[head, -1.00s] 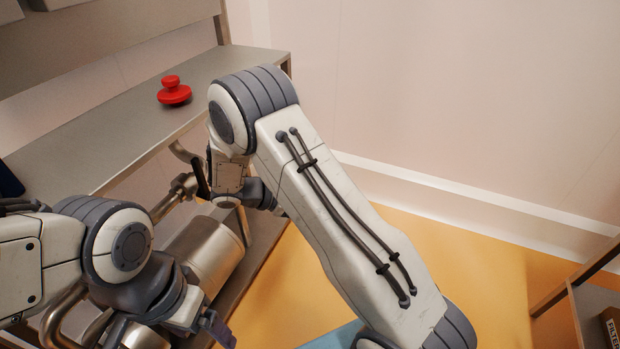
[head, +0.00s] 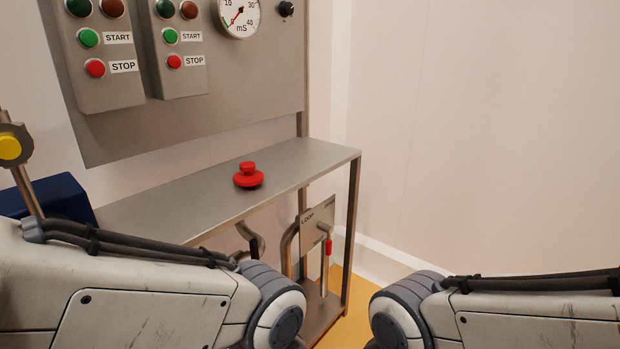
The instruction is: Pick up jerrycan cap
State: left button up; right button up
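The red jerrycan cap (head: 248,176) lies on the grey metal shelf (head: 308,160), near the middle of its visible part. It has a wide round base with a smaller knob on top. Nothing touches it from above. My two arms come in low at the left and right of the head view. Both bend down out of the picture below the shelf's front edge. Neither gripper shows, so I cannot see whether they hold anything.
A panel above the shelf carries two control boxes (head: 104,52) with green and red buttons, and a gauge (head: 238,14). A dark blue object (head: 62,197) stands at the shelf's left end. Pipes, a small sign (head: 317,222) and a red-handled valve (head: 328,247) are below. Room above the shelf is clear.

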aim_at(248, 177)
jog(key=z, duration=1.05)
jog(key=i, duration=1.35)
jog(key=u, duration=1.6)
